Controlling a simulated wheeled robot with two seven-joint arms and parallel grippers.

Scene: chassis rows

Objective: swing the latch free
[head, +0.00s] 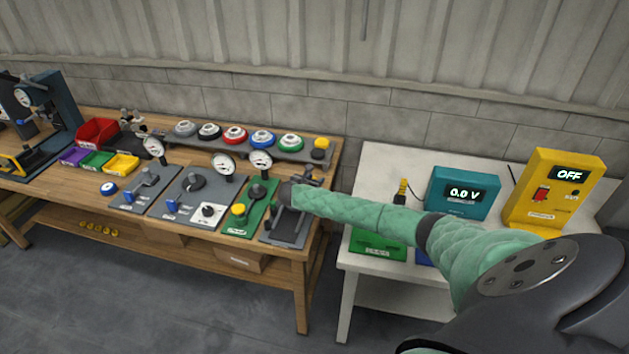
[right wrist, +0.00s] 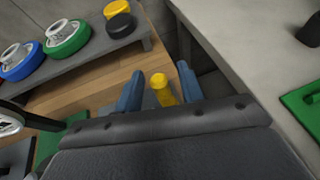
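A grey chassis plate (head: 289,234) with dark upright parts stands at the right end of the wooden bench. My right gripper reaches over it; its fingers are not clear in the head view. In the right wrist view the right gripper (right wrist: 160,70) is open, its two blue fingers on either side of a small yellow knob (right wrist: 162,91). A gap seems to show on each side of the knob. I cannot tell for sure that this knob belongs to the latch; the latch itself is largely hidden by my arm and gripper. My left gripper is not in view.
To the left stand a green plate (head: 236,222) with a yellow knob and further grey plates with gauges. A raised rack (head: 300,152) of coloured discs runs behind. A white table (head: 376,156) with a teal meter (head: 463,193) and yellow box (head: 553,190) stands right, across a narrow gap.

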